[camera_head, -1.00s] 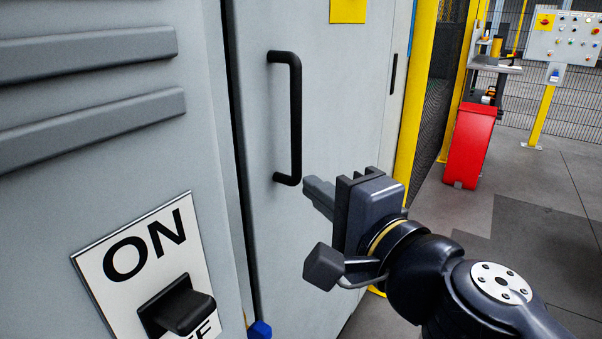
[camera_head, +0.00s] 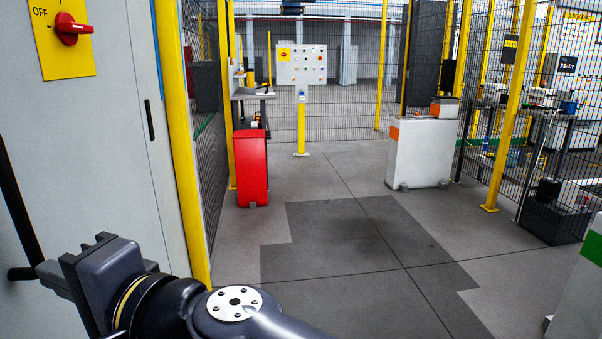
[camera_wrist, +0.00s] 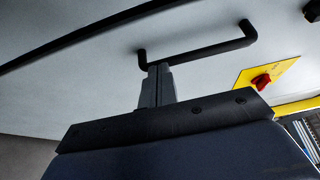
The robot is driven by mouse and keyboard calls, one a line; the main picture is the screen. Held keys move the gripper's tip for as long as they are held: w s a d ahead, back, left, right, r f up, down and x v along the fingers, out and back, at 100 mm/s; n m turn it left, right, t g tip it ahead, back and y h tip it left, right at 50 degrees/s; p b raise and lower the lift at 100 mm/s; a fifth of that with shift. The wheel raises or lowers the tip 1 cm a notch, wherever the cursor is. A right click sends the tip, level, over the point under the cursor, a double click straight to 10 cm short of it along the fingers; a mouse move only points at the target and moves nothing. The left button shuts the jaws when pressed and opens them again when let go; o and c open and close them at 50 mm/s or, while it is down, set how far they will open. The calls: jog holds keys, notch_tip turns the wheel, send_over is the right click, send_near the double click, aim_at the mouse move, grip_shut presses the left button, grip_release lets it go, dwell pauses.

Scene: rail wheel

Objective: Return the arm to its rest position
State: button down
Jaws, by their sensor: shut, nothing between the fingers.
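My gripper (camera_head: 44,270) is at the lower left of the head view, in front of the grey cabinet door. Its two grey fingers are together in the wrist view (camera_wrist: 158,72), with nothing between them. The fingertips are close to one end of the black door handle (camera_wrist: 200,52). Whether they touch it I cannot tell. The handle also shows at the left edge of the head view (camera_head: 14,205). My dark arm runs along the bottom of the head view.
The grey cabinet (camera_head: 110,150) with a red rotary switch (camera_head: 68,28) set to OFF fills the left. A yellow post (camera_head: 178,150) stands beside it. Beyond are a red box (camera_head: 252,168), a white cabinet (camera_head: 420,150) and mesh fencing. The floor (camera_head: 340,240) between is clear.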

aim_at(1, 251)
jog(key=x, duration=0.8)
jog(key=shift+w, duration=0.1)
jog(key=shift+d, duration=0.1)
